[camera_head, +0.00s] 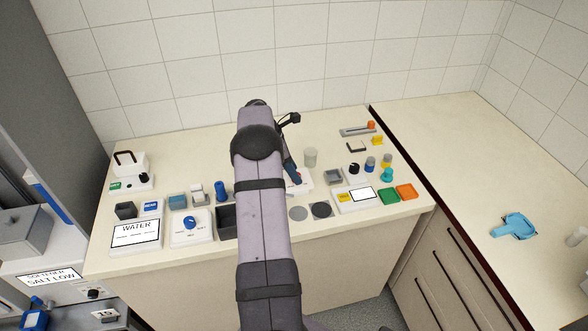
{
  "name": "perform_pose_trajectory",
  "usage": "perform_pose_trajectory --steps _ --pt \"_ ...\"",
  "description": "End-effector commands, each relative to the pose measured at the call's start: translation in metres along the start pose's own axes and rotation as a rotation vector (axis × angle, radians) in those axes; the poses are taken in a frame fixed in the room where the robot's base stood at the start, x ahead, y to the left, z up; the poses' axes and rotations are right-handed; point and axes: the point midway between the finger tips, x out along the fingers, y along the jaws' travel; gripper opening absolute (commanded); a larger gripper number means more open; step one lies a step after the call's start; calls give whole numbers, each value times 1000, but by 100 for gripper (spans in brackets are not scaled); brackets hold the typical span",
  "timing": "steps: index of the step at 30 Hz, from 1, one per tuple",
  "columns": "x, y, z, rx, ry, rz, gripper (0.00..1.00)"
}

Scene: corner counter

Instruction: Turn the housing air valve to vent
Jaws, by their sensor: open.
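A white plate with a round blue knob (190,225) stands at the counter's front left. Small labels surround the knob, too small to read. A white block with a black knob (354,169) stands right of my arm. I cannot tell from labels which one is the housing air valve. My gripper (295,180) is mostly hidden behind my own arm, which crosses the middle of the view. Its open end points down over a white item with a red mark (304,182), partly covered by the arm. The gripper is apart from both knobs.
A WATER sign (135,233), a dark open box (227,222) and a blue bottle (221,190) stand on the left.

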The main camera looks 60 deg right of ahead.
Motion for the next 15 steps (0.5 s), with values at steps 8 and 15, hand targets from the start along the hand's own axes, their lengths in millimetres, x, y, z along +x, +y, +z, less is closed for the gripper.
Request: perform_pose_trajectory --steps 8,15 --pt "9 0 0 1 0 1 42" --pt "9 0 0 0 0 1 21"
